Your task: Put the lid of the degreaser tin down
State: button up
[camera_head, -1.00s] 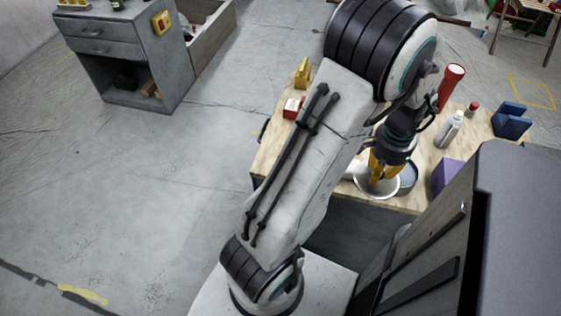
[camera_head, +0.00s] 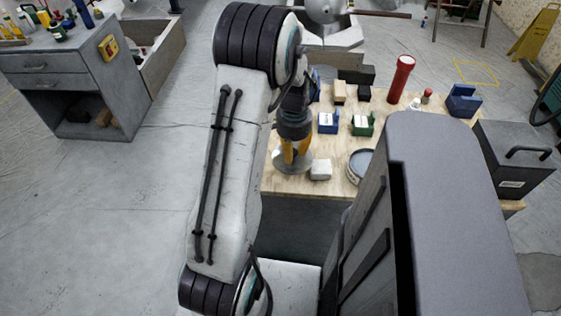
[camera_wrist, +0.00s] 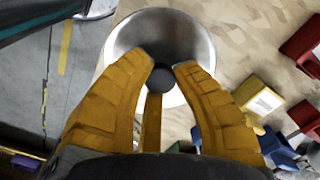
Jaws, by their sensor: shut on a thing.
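The lid is a round, shallow silver metal disc with a dark knob. It shows below my gripper in the head view (camera_head: 292,170) and fills the top middle of the wrist view (camera_wrist: 190,38). My gripper (camera_head: 291,158) has its yellow fingers closed on the knob, as the wrist view also shows (camera_wrist: 163,78). The degreaser tin (camera_head: 360,166) stands open to the right of the lid, partly hidden by my body. The lid is at the near left part of the wooden workbench (camera_head: 335,187). I cannot tell whether it touches the top.
A white block (camera_head: 320,170) lies just right of the lid. Blue (camera_head: 328,123) and green (camera_head: 362,124) holders and a red torch (camera_head: 400,80) stand farther back. The bench's left edge is close to the lid. A grey drawer cabinet (camera_head: 75,75) stands far left.

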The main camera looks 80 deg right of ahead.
aim_at(281, 154)
jog(key=shift+w+d+f, duration=0.1)
jog(key=shift+w+f, duration=0.45)
jog(key=shift+w, duration=0.25)
jog(key=shift+w+d+f, duration=0.1)
jog(key=shift+w+f, duration=0.4)
jog(key=shift+w, duration=0.3)
jog(key=shift+f, duration=1.95)
jog(key=shift+f, duration=0.15)
jog(key=o, duration=0.9)
notch_tip(281, 154, up, 12)
jog(key=shift+r+p, duration=0.2)
jog(key=shift+p, duration=0.25)
